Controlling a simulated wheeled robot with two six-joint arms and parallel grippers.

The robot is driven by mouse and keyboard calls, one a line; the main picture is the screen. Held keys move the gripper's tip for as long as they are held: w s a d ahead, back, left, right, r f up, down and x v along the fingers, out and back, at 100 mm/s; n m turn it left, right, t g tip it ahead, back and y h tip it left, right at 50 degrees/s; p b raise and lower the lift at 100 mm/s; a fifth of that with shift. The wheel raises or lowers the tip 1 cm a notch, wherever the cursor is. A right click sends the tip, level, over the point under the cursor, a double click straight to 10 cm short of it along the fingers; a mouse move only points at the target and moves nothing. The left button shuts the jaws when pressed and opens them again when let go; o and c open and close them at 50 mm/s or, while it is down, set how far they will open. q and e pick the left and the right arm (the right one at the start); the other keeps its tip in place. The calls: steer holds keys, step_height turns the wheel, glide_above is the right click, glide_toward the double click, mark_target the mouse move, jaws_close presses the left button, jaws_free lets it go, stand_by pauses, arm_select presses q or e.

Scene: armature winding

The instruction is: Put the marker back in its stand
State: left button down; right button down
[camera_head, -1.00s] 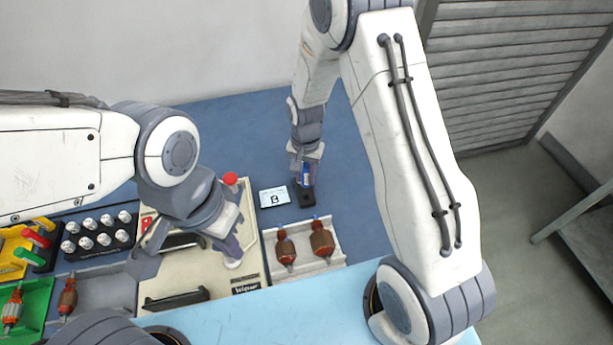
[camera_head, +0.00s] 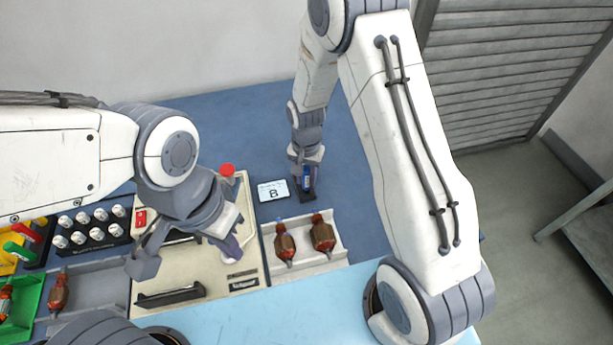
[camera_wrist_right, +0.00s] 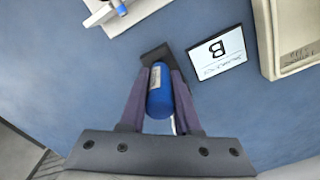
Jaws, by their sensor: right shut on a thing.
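The blue marker (camera_wrist_right: 160,92) is between the fingers of my right gripper (camera_wrist_right: 160,80), which is shut on it. In the head view the marker (camera_head: 307,183) is upright over the small dark stand (camera_head: 307,196). The stand also shows in the right wrist view (camera_wrist_right: 155,54), right at the marker's far end. I cannot tell how deep the marker sits in it. My left gripper (camera_head: 188,258) is open and empty over the beige machine, with its fingers spread apart.
A white card marked B (camera_head: 273,190) lies just left of the stand. A pale tray (camera_head: 335,262) with two copper-wound armatures is in front. The beige machine (camera_head: 215,270) with a red button (camera_head: 227,170) is to the left. The blue table behind is clear.

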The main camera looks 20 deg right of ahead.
mark_target(306, 168)
steer(key=shift+f+b, duration=0.7)
steer(key=shift+f, duration=0.35)
stand_by(0.7)
steer(key=c, duration=0.5)
jaws_free()
steer(key=shift+c, duration=0.2)
step_height(306, 168, up, 10)
steer(key=shift+f+b, duration=0.1)
steer(key=shift+b, duration=0.35)
steer(key=shift+r, duration=0.35)
